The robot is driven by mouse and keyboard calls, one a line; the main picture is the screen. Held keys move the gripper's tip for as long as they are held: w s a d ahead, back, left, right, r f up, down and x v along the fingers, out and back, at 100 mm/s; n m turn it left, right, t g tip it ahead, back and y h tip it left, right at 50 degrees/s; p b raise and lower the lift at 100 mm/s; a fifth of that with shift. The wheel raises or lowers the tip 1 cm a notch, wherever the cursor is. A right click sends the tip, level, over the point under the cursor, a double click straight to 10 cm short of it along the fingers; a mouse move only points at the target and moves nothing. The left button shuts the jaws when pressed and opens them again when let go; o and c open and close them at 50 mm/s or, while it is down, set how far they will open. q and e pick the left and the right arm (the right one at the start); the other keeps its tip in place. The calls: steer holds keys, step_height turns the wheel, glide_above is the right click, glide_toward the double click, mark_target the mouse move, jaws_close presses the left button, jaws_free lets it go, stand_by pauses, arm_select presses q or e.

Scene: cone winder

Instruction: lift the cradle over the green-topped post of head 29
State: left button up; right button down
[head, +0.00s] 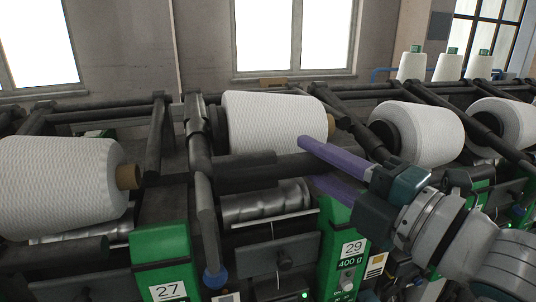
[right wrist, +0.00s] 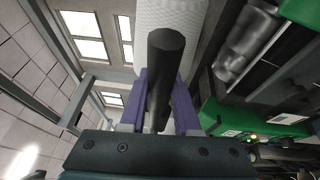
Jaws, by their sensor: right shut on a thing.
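The green-topped post of head 29 (head: 338,222) carries the labels "29" and "400 g". Above and left of it is a cradle with a dark handle bar (head: 245,172) and a white yarn cone (head: 272,118). My right gripper (head: 308,162) has two purple fingers and reaches in from the right. In the right wrist view the dark bar (right wrist: 165,85) lies between the fingers, and my right gripper (right wrist: 163,100) is shut on it. The cone appears above the metal drum (head: 265,203), with a gap between them. My left gripper is not in view.
Head 27 (head: 160,250) and its large white cone (head: 58,185) stand at the left. More cones (head: 418,130) sit in cradles at the right. A dark arm with a blue end (head: 214,277) stands between heads 27 and 29.

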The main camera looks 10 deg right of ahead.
stand_by(0.3)
steer(key=c, duration=0.6)
jaws_free()
steer(key=b+v, duration=0.4)
steer(key=v, duration=0.6)
steer(key=shift+r, duration=0.15)
stand_by(0.6)
